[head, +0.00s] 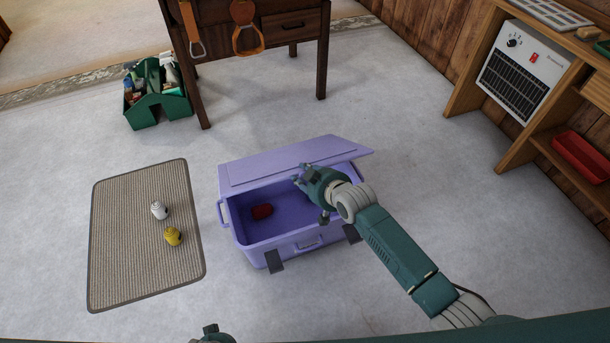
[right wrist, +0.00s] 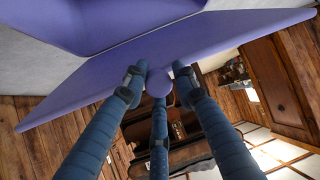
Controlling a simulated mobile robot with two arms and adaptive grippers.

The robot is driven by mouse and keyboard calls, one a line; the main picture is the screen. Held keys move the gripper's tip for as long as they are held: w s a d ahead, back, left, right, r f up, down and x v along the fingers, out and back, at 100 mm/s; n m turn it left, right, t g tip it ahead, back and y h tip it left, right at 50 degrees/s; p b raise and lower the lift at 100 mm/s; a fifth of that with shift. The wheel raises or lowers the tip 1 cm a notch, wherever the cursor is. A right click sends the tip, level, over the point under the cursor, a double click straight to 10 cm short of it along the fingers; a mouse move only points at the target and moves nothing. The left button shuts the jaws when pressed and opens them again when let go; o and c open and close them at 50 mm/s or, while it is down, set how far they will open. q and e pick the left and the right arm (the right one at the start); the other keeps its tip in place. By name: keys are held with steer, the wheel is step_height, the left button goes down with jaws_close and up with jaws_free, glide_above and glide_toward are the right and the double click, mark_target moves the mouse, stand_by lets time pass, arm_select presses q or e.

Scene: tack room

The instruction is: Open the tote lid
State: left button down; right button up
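The purple tote (head: 283,249) stands on the floor mid-view, and I can see into it. Its purple lid (head: 265,167) is raised and tilted at the far side; in the right wrist view the lid (right wrist: 100,83) crosses the top. My right gripper (head: 304,176) is at the lid's front edge, over the tote's opening. In the right wrist view, its fingers (right wrist: 160,82) are spread around a rounded purple knob (right wrist: 183,88) at that edge; any contact is unclear. A red item (head: 262,212) lies inside the tote. My left gripper (head: 212,334) barely shows at the bottom edge.
A striped mat (head: 130,230) with a white item (head: 159,210) and a yellow item (head: 173,237) lies left of the tote. A green caddy (head: 158,108) and a wooden table (head: 262,62) stand behind. Shelving with a heater (head: 517,72) is at right. Floor around the tote is clear.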

steer(key=shift+o, duration=0.9)
steer(key=shift+a, duration=0.15)
steer(key=shift+s+d+r, duration=0.3)
steer(key=shift+s+d, duration=0.05)
steer(key=v, duration=1.1)
